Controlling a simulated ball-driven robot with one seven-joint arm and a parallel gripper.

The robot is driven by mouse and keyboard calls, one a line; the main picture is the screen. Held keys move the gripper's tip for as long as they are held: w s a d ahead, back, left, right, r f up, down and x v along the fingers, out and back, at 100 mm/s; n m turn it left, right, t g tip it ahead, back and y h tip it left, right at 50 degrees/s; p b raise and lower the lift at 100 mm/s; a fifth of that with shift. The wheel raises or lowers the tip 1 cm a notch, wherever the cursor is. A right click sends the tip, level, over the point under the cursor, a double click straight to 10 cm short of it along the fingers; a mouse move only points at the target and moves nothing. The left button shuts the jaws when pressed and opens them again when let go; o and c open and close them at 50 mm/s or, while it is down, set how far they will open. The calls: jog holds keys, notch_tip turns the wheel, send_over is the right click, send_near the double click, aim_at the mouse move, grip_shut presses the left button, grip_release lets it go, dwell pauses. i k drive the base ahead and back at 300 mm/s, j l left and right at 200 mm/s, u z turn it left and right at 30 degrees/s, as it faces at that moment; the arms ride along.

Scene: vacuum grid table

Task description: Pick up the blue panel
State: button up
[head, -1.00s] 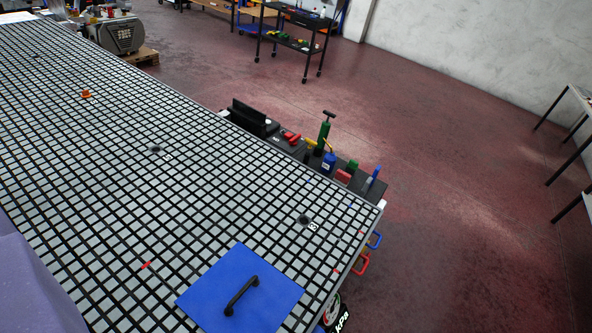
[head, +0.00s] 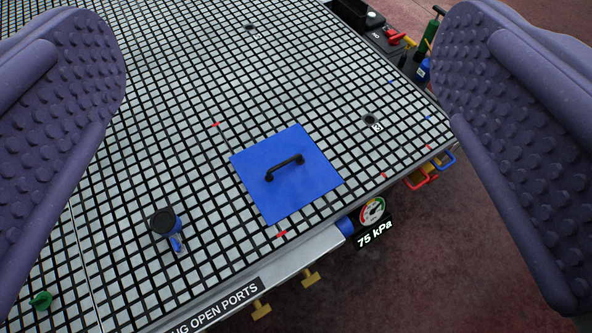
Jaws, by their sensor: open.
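The blue panel (head: 262,187) is a flat square plate lying on the grid table near its front right corner. A black bar handle (head: 284,167) stands up from its middle. My gripper (head: 283,150) shows as two purple, studded fingers at the left and right sides of the view. They are wide apart with nothing between them, and the panel shows in the gap, apart from both. The table's grid top (head: 170,100) is pale tiles with black lines. No part of the panel is hidden.
A dark round-topped fitting with a blue lever (head: 166,224) stands left of the panel. A green piece (head: 41,299) lies at lower left. A gauge (head: 372,210) marked 75 kPa hangs at the front edge. Coloured tools and handles line the right edge. The grid behind the panel is mostly clear.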

aim_at(284, 172)
jog(key=i+l+u, duration=0.75)
jog(key=l, duration=0.4)
jog(key=i+l+u, duration=0.25)
jog(key=l, duration=0.2)
